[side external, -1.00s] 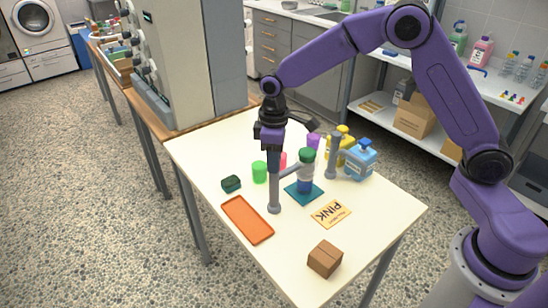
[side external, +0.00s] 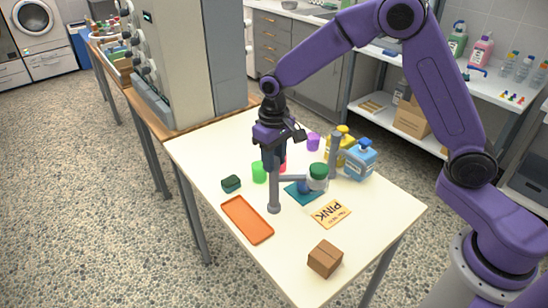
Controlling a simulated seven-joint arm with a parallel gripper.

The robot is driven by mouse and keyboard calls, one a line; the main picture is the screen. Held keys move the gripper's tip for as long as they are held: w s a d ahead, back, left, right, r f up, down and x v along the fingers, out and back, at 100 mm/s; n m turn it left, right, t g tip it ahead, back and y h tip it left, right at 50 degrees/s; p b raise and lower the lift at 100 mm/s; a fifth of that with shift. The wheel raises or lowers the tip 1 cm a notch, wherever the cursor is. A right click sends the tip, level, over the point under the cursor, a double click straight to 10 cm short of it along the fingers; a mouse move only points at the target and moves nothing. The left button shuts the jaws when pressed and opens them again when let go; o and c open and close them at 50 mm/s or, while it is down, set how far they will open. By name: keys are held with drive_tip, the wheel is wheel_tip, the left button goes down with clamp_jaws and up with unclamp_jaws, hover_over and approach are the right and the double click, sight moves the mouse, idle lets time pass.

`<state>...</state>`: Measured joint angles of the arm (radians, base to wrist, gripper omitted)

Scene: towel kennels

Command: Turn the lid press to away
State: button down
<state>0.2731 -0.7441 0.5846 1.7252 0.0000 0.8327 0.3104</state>
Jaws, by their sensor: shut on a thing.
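The lid press shows as a grey upright post (side external: 274,196) with a level grey arm reaching right. At the arm's end is a green-topped, whitish piece (side external: 317,183); I cannot tell if it is fixed to the arm. It hangs over or stands by the right part of a teal mat (side external: 293,195). A blue thing (side external: 304,188) shows partly behind it on the mat. My gripper (side external: 275,164) points down just above and behind the post, shut on the lid press; its fingertips and exact hold are hard to see.
A second grey post (side external: 335,155) stands near a blue bottle (side external: 360,160) and a yellow bottle (side external: 346,142).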

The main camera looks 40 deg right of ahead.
drive_tip(key=m, duration=0.5)
drive_tip(key=shift+m, duration=0.3)
drive_tip(key=m, duration=0.5)
idle(0.4)
drive_tip(key=c, duration=0.8)
unclamp_jaws()
wheel_tip(320, 180, up, 18)
drive_tip(key=shift+f, duration=0.25)
